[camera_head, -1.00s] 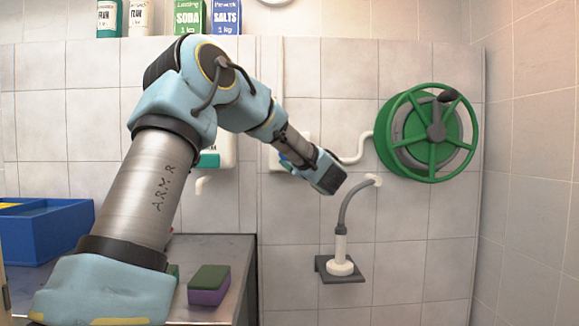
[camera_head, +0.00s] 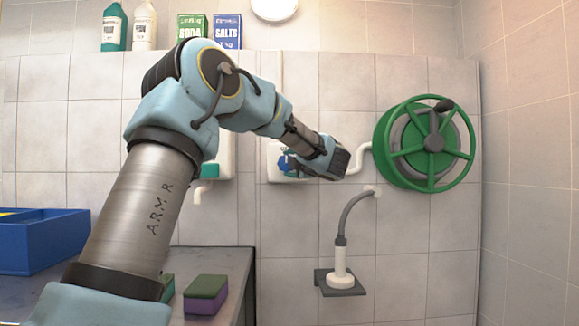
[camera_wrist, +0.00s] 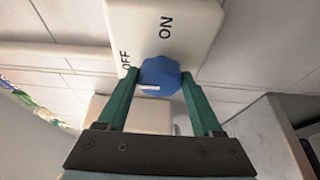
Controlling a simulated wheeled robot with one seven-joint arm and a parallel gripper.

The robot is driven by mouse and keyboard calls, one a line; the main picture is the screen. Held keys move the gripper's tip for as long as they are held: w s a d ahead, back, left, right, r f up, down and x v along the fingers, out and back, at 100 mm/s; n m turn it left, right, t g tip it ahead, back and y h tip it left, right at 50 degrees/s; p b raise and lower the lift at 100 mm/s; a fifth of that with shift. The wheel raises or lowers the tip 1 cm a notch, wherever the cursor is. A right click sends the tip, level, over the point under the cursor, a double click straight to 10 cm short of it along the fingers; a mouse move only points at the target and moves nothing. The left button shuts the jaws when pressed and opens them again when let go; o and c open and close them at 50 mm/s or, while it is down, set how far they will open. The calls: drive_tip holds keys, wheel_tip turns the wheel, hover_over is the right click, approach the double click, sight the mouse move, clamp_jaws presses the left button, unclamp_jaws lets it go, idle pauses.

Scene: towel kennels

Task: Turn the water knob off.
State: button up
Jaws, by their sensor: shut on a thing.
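The blue water knob (camera_wrist: 160,76) shows in the wrist view on a white box (camera_wrist: 150,30) lettered OFF and ON. A short white mark on the knob lies toward its lower left, on the OFF side. My gripper (camera_wrist: 158,80) has its green fingers on either side of the knob and is shut on it. In the head view, the white box (camera_head: 273,160) is on the tiled wall, partly hidden by the end of my arm. The fingers' hold on the knob is not clear there.
A green hose reel (camera_head: 381,143) hangs on the wall to the right, joined by a white pipe. A grey nozzle hose (camera_head: 345,218) stands in a holder below. A counter at left bears a sponge (camera_head: 205,295) and a blue bin (camera_head: 40,245). Bottles and boxes stand above.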

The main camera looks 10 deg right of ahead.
idle(0.3)
drive_tip(key=o, duration=1.3)
drive_tip(key=shift+o, duration=0.2)
drive_tip(key=shift+s, duration=0.1)
drive_tip(key=b+v, duration=0.1)
drive_tip(key=v, duration=0.9)
drive_tip(key=shift+s+b, duration=0.3)
